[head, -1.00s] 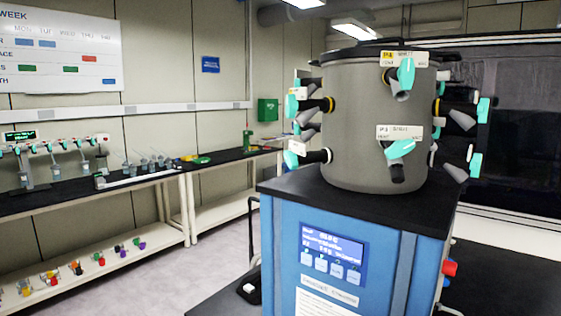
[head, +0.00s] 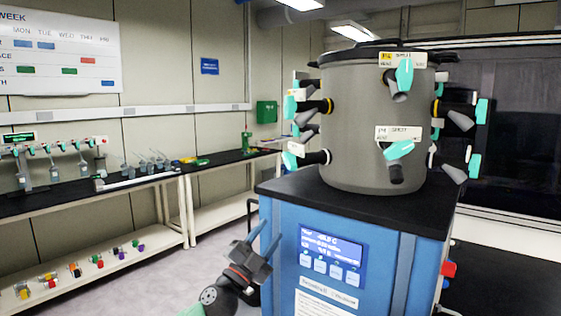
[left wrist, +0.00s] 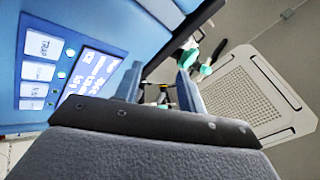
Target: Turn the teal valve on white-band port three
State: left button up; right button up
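The grey drum (head: 350,125) on the blue freeze dryer carries several ports with teal valves. A white-banded port (head: 319,156) sticks out at the lower left, with a teal valve (head: 292,159) at its outer end. The front lower port has a tilted teal valve (head: 398,149) under a white tag; the upper front valve (head: 404,73) stands nearly upright. Tag numbers are too small to read surely, so I cannot tell which is port three. My left gripper (head: 272,229) is open and empty, below the drum before the blue cabinet. Its spread fingers show in the left wrist view (left wrist: 159,70). My right gripper is out of view.
The blue cabinet (head: 285,285) has a lit display (head: 332,246) and a black top (head: 340,204) whose edge overhangs above my left gripper. Black side benches (head: 130,182) with small items stand at the left. The floor between is clear.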

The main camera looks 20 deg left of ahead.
pick_arm(q)
notch_tip(320, 180, up, 11)
jog(key=w+d+m+g+h, duration=0.1)
jog(key=w+m+g+h, duration=0.1)
jog(key=m+g+h, duration=0.95)
jog(key=m+y, duration=0.6)
jog(key=y, duration=0.1)
send_near(285, 160)
jog(key=d, duration=0.1)
jog(key=shift+t, duration=0.25)
jog(key=p+x, duration=0.3)
jog(key=x, duration=0.4)
jog(key=shift+w+a+r, duration=0.1)
jog(key=shift+a, duration=0.05)
jog(key=shift+w+d, duration=0.35)
jog(key=shift+d, duration=0.05)
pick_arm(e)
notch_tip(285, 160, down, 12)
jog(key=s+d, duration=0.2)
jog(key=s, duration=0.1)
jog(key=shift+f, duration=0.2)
pick_arm(q)
grip_shut()
